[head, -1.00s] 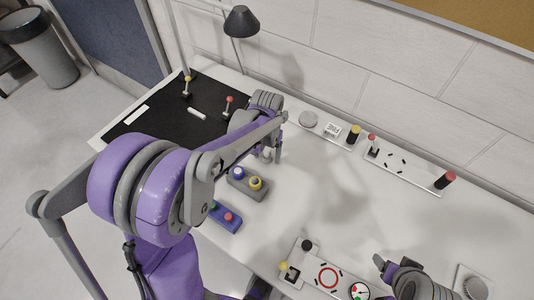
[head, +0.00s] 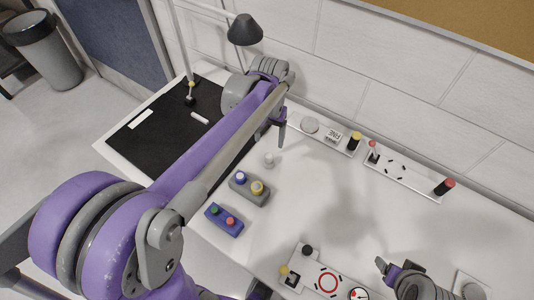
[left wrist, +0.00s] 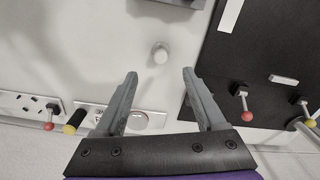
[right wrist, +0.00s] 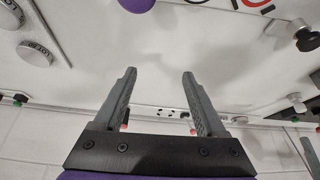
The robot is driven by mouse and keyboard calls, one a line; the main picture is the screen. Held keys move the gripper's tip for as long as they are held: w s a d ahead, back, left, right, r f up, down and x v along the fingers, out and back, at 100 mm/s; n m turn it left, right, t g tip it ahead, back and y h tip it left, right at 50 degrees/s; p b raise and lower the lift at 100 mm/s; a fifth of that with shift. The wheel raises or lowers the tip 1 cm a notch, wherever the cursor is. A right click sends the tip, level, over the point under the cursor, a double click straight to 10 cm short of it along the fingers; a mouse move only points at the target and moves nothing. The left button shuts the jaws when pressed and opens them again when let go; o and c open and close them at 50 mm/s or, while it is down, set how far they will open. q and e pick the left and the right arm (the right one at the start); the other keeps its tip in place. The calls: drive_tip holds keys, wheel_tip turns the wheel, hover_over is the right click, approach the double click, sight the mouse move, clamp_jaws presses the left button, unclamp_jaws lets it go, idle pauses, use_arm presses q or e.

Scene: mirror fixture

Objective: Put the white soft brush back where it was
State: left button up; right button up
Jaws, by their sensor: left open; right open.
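A small white upright piece (head: 268,159) stands on the white table; it also shows in the left wrist view (left wrist: 160,52), just beyond the gap between the fingertips. A short white bar (head: 199,118) lies on the black mat, also in the left wrist view (left wrist: 283,79). I cannot tell which of the two is the white soft brush. My left gripper (left wrist: 158,74) is open and empty, apart from the upright piece. My right gripper (right wrist: 158,72) is open and empty over the table's front right; in the head view only part of it (head: 382,266) shows.
The black mat (head: 145,150) carries levers. A grey box with knobs (head: 249,189) and a blue button box (head: 224,220) stand front left of centre. Panels (head: 402,181) line the wall and another (head: 312,272) lies in front. A lamp (head: 245,30) stands behind. The table's middle is clear.

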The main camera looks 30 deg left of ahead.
use_arm(q)
drive_tip(key=s+d+f+m+t, duration=0.1)
drive_tip(key=s+d+f+t, duration=0.1)
drive_tip(key=s, duration=0.6)
drive_tip(key=s+d+f+m+t, duration=0.1)
drive_tip(key=s+d+f+t, duration=0.1)
drive_tip(key=s, duration=0.5)
drive_tip(key=d+t, duration=0.1)
drive_tip(key=d, duration=0.1)
drive_tip(key=shift+s+d+f, duration=0.3)
drive_tip(key=shift+s+d, duration=0.05)
